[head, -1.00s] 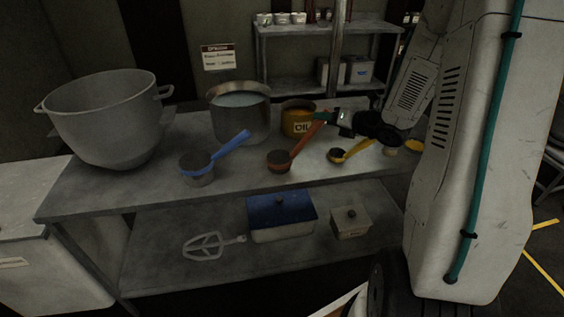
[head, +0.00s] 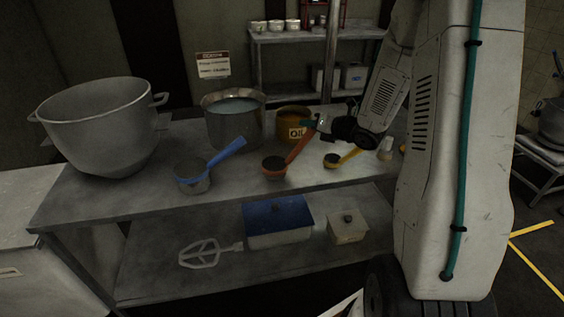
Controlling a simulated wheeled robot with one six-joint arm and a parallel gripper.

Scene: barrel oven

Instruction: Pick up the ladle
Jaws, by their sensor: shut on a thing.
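Three ladles are on the metal table: a blue-handled ladle (head: 194,176), an orange-handled ladle (head: 276,165) and a yellow-handled ladle (head: 334,160). My gripper (head: 311,124) reaches in from the right and is shut on the upper end of the orange handle. The fingertips cover the top of that handle. The orange ladle's bowl is at or close to the tabletop; I cannot tell whether it touches. The blue and yellow ladles stand apart from my gripper.
A large grey pot (head: 98,125) stands at the left of the table. A steel pot of pale liquid (head: 234,135) and a yellow oil pot (head: 291,135) stand behind the ladles. The lower shelf holds a whisk attachment (head: 205,254), a blue-lidded box (head: 278,238) and a small box (head: 347,232).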

